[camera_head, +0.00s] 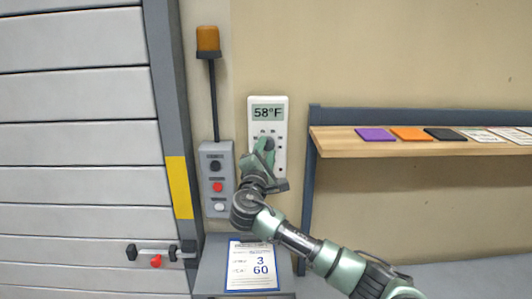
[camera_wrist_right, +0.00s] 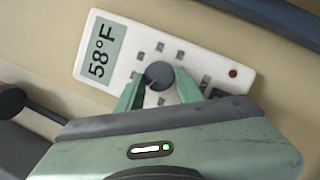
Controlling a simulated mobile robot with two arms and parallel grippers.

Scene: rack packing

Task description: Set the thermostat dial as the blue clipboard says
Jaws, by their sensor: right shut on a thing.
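The white thermostat (camera_head: 281,122) is on the wall and its display reads 58°F. It also shows in the right wrist view (camera_wrist_right: 122,66), with small grey marks around a dark round dial (camera_wrist_right: 159,74). My right gripper (camera_head: 264,146) is at the thermostat and shut on the dial, with a green finger on either side of it in the wrist view (camera_wrist_right: 159,86). In the head view the gripper hides the dial. My left gripper is out of view.
A grey control box (camera_head: 217,180) with several buttons stands just left of the thermostat, under an orange beacon (camera_head: 208,39). A wooden shelf (camera_head: 345,145) with coloured cards is at the right. A slatted shutter (camera_head: 75,100) fills the left side.

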